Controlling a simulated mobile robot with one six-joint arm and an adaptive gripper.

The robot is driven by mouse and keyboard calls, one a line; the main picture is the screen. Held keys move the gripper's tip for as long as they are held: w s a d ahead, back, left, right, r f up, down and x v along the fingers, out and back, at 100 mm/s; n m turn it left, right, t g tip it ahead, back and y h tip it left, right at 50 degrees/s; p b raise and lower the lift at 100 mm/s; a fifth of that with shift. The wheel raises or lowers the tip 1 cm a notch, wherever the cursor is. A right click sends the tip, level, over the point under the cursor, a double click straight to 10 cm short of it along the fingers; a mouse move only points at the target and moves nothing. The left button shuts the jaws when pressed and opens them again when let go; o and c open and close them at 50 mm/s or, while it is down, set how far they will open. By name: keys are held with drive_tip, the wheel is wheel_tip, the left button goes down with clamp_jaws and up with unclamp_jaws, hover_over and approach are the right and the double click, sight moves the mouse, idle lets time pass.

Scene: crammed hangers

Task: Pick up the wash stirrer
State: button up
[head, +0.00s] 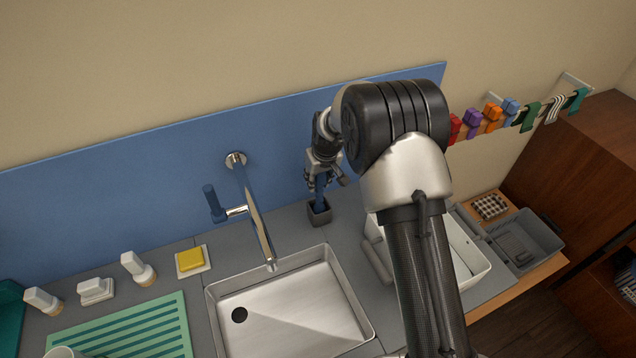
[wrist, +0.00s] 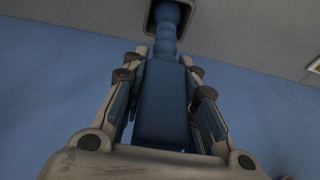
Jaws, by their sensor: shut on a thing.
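The wash stirrer (wrist: 163,105) is a blue tool with a flat, wide handle that narrows to a rounded shaft. In the wrist view it lies between the fingers of my gripper (wrist: 165,75), which is shut on the handle. Its lower end goes into the dark square holder (head: 320,212) on the counter behind the sink. In the head view my gripper (head: 322,178) is just above this holder, and a little of the blue stirrer (head: 320,193) shows below the fingers. The end inside the holder is hidden.
A tap (head: 250,215) with a blue handle stands to the left. The steel sink (head: 218,300) is in front. A rail with coloured clips (head: 490,115) hangs on the right wall. A grey bin (head: 545,235) and a white basin (head: 478,270) stand to the right.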

wheel_tip(320, 180, up, 19)
drive_tip(key=p, duration=0.2)
drive_tip(key=shift+f, duration=0.15)
idle(0.7)
